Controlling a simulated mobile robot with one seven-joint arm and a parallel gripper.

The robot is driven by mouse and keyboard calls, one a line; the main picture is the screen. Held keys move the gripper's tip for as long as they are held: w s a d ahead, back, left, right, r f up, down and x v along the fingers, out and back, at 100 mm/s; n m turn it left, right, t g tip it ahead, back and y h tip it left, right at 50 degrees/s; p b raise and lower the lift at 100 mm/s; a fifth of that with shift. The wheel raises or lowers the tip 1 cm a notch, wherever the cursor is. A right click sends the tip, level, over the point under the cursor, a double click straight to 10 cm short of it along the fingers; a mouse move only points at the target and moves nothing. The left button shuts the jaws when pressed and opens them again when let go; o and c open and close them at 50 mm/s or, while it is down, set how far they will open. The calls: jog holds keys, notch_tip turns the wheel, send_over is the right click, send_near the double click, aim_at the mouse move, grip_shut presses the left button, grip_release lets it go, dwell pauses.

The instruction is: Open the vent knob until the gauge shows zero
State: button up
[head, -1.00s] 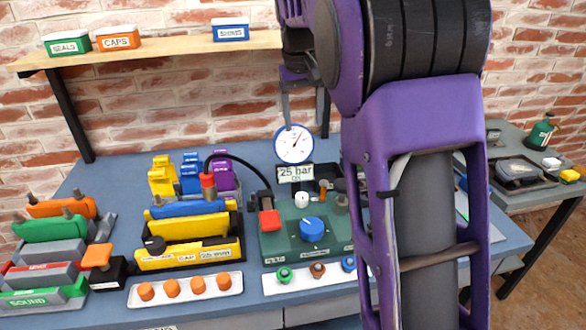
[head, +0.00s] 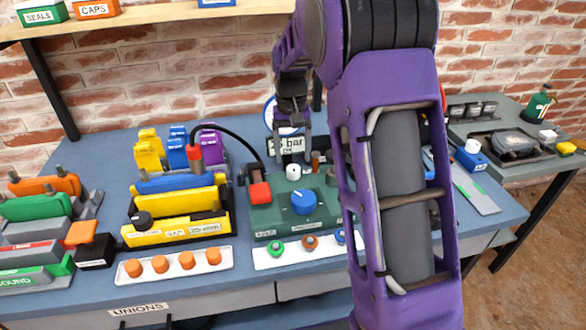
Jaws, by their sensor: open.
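The green test unit (head: 270,222) stands on the bench near the middle. It has a large blue knob (head: 303,202) with a pale pointer line, a smaller white knob (head: 292,172) behind it, and a red block (head: 260,192) at its left. I cannot read which knob is the vent knob. The round gauge (head: 269,113) is mostly hidden behind my gripper; only parts of its blue rim and white face show, not its needle. A sign (head: 291,146) under it reads "bar", its number partly covered. My gripper (head: 291,152) is open, pointing down above the white knob, apparently empty.
A yellow block rack (head: 178,232) stands left of the unit, with a black hose arching to the unit. White trays with orange caps (head: 187,260) and coloured rings (head: 310,243) lie in front. A shelf (head: 150,20) runs along the brick wall. My arm hides the bench's right middle.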

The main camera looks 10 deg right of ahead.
aim_at(293, 167)
jog(key=shift+f, duration=2.15)
jog(key=shift+c, duration=0.3)
grip_shut()
